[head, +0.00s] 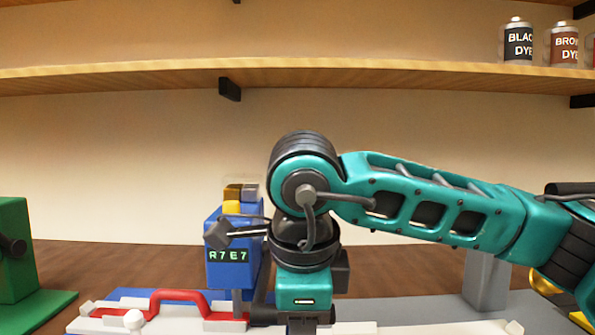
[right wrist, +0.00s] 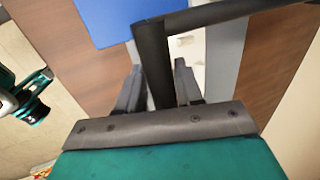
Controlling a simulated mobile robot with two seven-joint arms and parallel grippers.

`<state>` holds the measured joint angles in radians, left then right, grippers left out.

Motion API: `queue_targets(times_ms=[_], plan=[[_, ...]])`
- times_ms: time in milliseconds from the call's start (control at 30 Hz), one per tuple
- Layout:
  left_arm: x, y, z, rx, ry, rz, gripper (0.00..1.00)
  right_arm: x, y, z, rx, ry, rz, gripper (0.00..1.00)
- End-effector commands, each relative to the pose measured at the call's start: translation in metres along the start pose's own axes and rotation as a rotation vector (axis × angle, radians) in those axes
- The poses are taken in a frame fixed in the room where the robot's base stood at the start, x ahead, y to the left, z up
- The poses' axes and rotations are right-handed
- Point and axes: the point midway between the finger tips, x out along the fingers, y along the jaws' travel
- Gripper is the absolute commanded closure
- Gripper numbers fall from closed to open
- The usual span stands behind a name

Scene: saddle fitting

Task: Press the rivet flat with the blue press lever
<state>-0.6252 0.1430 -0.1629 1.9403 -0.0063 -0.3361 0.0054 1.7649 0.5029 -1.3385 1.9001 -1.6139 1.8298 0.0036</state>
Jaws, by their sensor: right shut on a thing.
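The blue press (head: 228,275) stands on the bench left of my right arm, with a lit panel reading "R7 E7". In the right wrist view, its blue body (right wrist: 115,18) is at the top. A dark lever bar (right wrist: 152,58) runs down from a crossbar there. My right gripper (right wrist: 158,88) has one finger on each side of this bar and is shut on it. In the head view the right gripper is at the bottom edge, its fingertips cut off. I cannot make out the rivet. My left gripper is not in view in the head view.
A red handle (head: 180,296) on a pale bar lies at the front left. A green stand (head: 15,265) is at the far left. A grey post (head: 487,282) stands right, below my forearm. A shelf (head: 330,78) with dye bottles crosses above.

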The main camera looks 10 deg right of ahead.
Motion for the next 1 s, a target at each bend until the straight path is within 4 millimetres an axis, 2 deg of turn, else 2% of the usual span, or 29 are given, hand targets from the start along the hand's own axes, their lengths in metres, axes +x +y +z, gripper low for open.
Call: queue_targets(times_ms=[33, 167, 400, 600, 1000], plan=[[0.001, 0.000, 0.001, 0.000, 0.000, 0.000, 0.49, 0.005, 0.007, 0.001, -0.014, 0.007, 0.019, 0.81], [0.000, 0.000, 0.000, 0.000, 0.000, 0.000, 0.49, 0.004, 0.006, 0.001, -0.015, 0.007, 0.019, 0.81], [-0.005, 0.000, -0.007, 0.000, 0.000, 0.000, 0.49, -0.011, 0.001, 0.001, -0.014, 0.004, 0.015, 0.87], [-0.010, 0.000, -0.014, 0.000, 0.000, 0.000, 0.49, -0.026, -0.004, 0.002, -0.014, 0.000, 0.012, 0.87], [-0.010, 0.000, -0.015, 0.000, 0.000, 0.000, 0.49, -0.030, -0.006, 0.002, -0.014, -0.002, 0.010, 0.87]])
